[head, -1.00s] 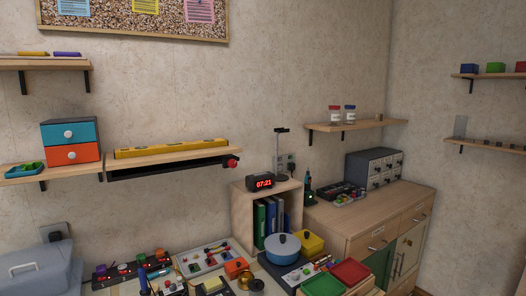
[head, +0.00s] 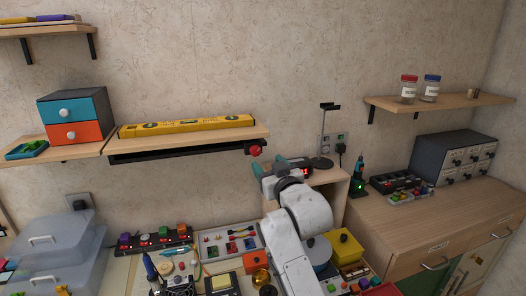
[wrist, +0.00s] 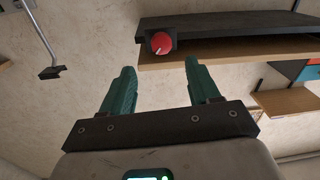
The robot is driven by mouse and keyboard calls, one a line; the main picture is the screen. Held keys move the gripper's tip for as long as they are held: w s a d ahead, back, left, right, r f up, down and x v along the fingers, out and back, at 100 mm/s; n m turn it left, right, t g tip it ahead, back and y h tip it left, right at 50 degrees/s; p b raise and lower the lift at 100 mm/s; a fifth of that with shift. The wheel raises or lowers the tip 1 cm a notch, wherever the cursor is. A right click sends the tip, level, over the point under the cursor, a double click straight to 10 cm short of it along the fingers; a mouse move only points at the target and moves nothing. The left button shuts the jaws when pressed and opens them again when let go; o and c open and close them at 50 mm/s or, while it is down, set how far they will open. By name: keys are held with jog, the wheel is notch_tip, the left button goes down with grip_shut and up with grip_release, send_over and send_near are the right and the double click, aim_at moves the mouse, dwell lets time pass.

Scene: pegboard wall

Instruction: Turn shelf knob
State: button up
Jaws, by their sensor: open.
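The red shelf knob (head: 255,150) sits at the right end of the black rail under the wooden shelf (head: 190,137). In the wrist view the knob (wrist: 162,43) shows a small white mark on its red face. My gripper (head: 270,166) is just below and right of the knob in the head view, apart from it. In the wrist view my gripper (wrist: 157,75) has its two green fingers spread with nothing between them, and the knob appears beyond the fingertips.
A yellow level (head: 186,125) lies on the shelf. A wooden cubby (head: 330,178) and a dark stand (head: 322,163) are close to my gripper on the right. The workbench below is crowded with parts.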

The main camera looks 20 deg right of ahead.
aim_at(257, 152)
jog(key=shift+w+a+p, duration=0.2)
jog(key=shift+w+p, duration=0.1)
jog(key=shift+w, duration=1.75)
jog(key=shift+w+a+p, duration=0.15)
jog(key=shift+w+p, duration=0.15)
jog(key=shift+w, duration=1.7)
jog(key=c, duration=1)
